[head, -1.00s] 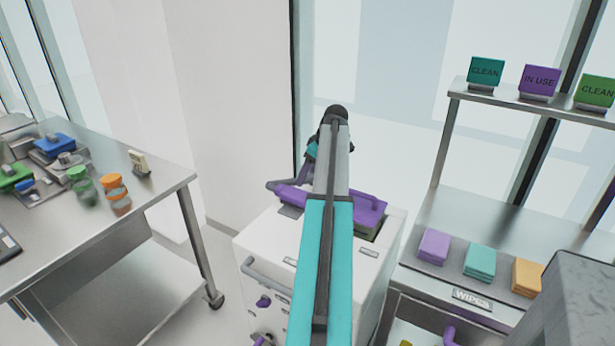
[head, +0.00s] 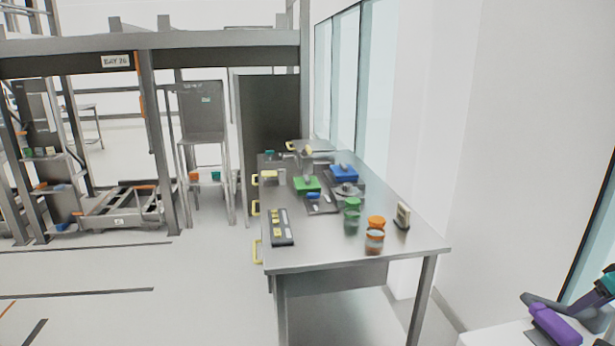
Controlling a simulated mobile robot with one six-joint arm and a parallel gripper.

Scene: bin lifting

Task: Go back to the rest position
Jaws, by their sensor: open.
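My gripper (head: 548,304) shows only in part, as dark grey pieces at the bottom right edge of the head view, with a bit of teal arm (head: 597,290) above it. It is open. It is close to a purple bin or lid (head: 553,325) on a white cabinet (head: 492,338); whether they touch I cannot tell. Most of my arm is outside the picture.
A steel table (head: 335,255) stands in the middle, with green and orange-lidded jars (head: 375,240), a blue container (head: 344,172) and a dark tray (head: 281,227). A rack (head: 200,40) stands behind at left. The floor at left is open.

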